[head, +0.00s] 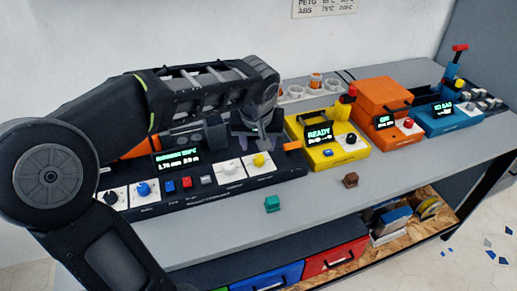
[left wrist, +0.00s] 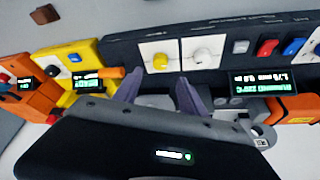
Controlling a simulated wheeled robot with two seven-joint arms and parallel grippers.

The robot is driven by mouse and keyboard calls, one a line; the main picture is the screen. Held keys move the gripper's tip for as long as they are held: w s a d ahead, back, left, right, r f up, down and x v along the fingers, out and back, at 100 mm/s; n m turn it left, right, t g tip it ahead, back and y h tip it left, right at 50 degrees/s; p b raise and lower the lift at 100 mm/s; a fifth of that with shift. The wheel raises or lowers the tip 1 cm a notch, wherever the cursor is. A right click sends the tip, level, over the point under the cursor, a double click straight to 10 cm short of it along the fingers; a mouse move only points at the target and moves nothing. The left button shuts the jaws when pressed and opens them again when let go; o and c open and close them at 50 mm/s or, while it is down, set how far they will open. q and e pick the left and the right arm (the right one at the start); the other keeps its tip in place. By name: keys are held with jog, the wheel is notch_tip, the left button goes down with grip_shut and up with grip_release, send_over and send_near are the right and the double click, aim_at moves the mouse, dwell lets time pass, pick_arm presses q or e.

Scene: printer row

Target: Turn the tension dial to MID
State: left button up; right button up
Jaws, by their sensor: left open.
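The dark control panel (head: 205,203) carries a white knob (head: 227,168) and a yellow knob (head: 259,160) on white plates near its right end. A blue knob (head: 143,189) and a black knob (head: 108,197) are at its left end. I cannot read which one is the tension dial. My left gripper (head: 257,135) is above and behind the yellow knob, open and empty. In the left wrist view, the yellow knob (left wrist: 160,61) shows just beyond the gap between the fingertips (left wrist: 159,77), and the white knob (left wrist: 202,55) is to its right.
A lit display (head: 176,158) and several small buttons (head: 187,182) are on the panel. Yellow (head: 325,157), orange (head: 384,103) and blue (head: 447,122) machines stand to the right.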

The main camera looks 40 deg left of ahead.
aim_at(259, 157)
pick_arm(q)
jog(key=shift+x, duration=3.85)
jog(key=shift+c, duration=0.2)
grip_shut()
